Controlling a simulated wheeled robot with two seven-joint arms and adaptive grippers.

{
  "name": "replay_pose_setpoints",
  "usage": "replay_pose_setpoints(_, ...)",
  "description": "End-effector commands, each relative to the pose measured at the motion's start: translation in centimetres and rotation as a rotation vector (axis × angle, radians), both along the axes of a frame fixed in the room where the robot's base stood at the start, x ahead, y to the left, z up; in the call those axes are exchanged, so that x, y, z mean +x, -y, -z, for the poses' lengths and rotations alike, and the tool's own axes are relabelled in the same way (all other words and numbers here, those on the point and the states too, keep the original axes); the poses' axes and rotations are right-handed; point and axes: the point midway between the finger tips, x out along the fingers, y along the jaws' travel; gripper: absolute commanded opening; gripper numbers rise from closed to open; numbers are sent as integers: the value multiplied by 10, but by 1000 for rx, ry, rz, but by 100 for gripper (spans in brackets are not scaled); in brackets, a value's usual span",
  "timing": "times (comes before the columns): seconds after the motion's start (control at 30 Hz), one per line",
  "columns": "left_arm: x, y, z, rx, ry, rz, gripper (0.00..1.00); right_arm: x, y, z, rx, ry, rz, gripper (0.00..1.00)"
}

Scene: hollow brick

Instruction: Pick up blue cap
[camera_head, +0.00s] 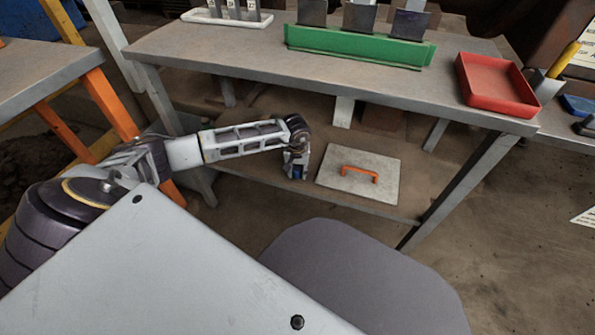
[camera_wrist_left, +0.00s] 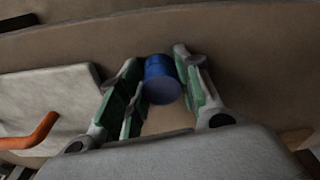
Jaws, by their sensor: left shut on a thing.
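The blue cap (camera_wrist_left: 162,80) is a small blue cylinder between the fingers of my left gripper (camera_wrist_left: 160,88) in the left wrist view. The fingers have green inner pads and are shut on it. In the head view my left gripper (camera_head: 296,172) points down over the lower shelf, left of a pale plate, with a bit of the blue cap (camera_head: 297,172) showing between the fingers. I cannot tell whether the cap touches the shelf. My right gripper is not in view.
The pale plate (camera_head: 350,184) with an orange handle (camera_head: 359,172) lies on the lower shelf (camera_head: 262,188). The tabletop (camera_head: 230,55) above carries a green holder (camera_head: 330,40) and a red tray (camera_head: 498,90). A table leg (camera_head: 462,190) stands at the shelf's right.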

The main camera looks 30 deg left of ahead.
Motion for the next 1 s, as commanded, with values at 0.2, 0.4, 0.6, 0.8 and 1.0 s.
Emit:
replay_pose_setpoints(0.2,0,0,-5,0,1,0,21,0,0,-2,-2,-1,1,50)
replay_pose_setpoints(0.4,1,0,-21,0,1,0,21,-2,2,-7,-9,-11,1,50)
replay_pose_setpoints(0.6,1,-1,-46,1,2,0,21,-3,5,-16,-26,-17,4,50)
replay_pose_setpoints(0.8,1,0,-73,1,2,0,21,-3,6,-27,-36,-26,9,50)
replay_pose_setpoints(1.0,1,0,-93,0,1,0,21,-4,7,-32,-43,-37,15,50)
